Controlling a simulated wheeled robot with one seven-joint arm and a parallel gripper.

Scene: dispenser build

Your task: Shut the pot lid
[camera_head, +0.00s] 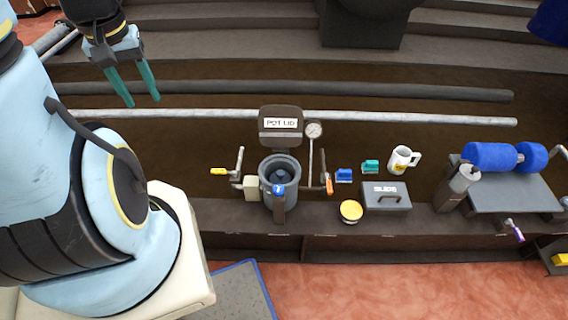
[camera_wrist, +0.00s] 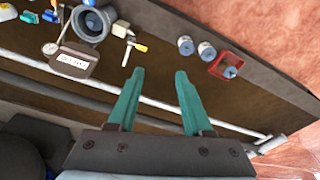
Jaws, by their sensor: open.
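The pot (camera_head: 280,172) is a grey cylinder on the bench, its mouth open and its dark inside showing. The pot lid (camera_head: 280,128), a dark plate labelled "POT LID", stands raised behind the mouth. In the wrist view the lid (camera_wrist: 75,61) and the pot (camera_wrist: 92,22) show at the upper left. My gripper (camera_head: 142,101) has teal fingers, spread apart and empty, up and to the left of the pot. In the wrist view my gripper (camera_wrist: 160,75) points over the bench, clear of the lid.
A gauge (camera_head: 314,130) stands right of the lid, and a yellow-handled valve (camera_head: 219,171) is at its left. A mug (camera_head: 401,160), a grey box (camera_head: 386,196) and a yellow-topped tin (camera_head: 351,211) stand to the right. Long pipes (camera_head: 400,117) run behind the pot.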

